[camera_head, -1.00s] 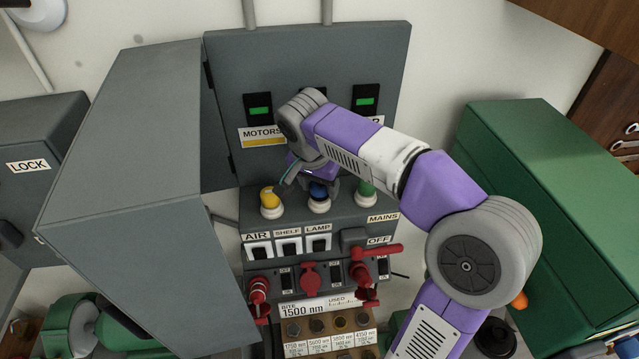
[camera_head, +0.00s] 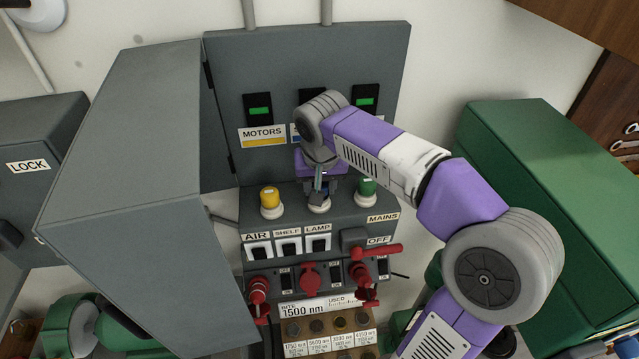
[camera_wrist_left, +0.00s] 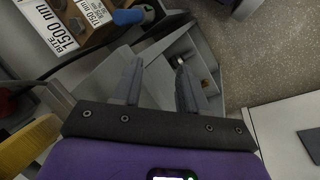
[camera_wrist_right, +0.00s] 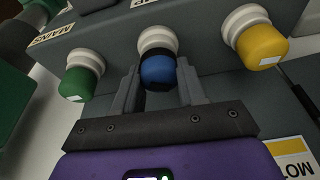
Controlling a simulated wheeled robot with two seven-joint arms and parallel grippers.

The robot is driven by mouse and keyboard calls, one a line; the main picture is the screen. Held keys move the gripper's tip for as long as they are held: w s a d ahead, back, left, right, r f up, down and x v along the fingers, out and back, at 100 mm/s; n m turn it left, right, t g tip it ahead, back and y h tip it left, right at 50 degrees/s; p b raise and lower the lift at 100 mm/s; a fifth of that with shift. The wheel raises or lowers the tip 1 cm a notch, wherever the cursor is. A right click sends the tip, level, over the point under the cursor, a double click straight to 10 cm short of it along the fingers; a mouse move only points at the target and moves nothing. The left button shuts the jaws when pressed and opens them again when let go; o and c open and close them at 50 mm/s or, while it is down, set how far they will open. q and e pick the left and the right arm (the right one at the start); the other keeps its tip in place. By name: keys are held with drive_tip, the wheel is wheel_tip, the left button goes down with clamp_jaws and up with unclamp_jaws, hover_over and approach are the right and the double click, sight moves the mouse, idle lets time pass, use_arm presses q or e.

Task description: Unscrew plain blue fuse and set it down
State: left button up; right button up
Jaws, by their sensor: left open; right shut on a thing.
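The blue fuse (camera_wrist_right: 158,72) sits in its white socket (camera_wrist_right: 157,40) in the right wrist view, between the fingertips of my right gripper (camera_wrist_right: 160,82). The gripper is shut on it. In the head view my right gripper (camera_head: 319,190) comes down over the fuse from above and hides most of it; the white socket (camera_head: 319,206) shows below. My left gripper (camera_wrist_left: 158,75) is open and empty in the left wrist view, above a grey tray (camera_wrist_left: 210,92) with compartments. The left gripper is outside the head view.
A yellow fuse (camera_head: 269,197) stands left of the blue one and a green fuse (camera_head: 366,187) right of it. The open grey cabinet door (camera_head: 130,150) fills the left. Switches and red valves (camera_head: 309,277) lie below. A green box (camera_head: 560,190) stands at the right.

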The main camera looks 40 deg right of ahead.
drive_tip(key=shift+r, duration=2.25)
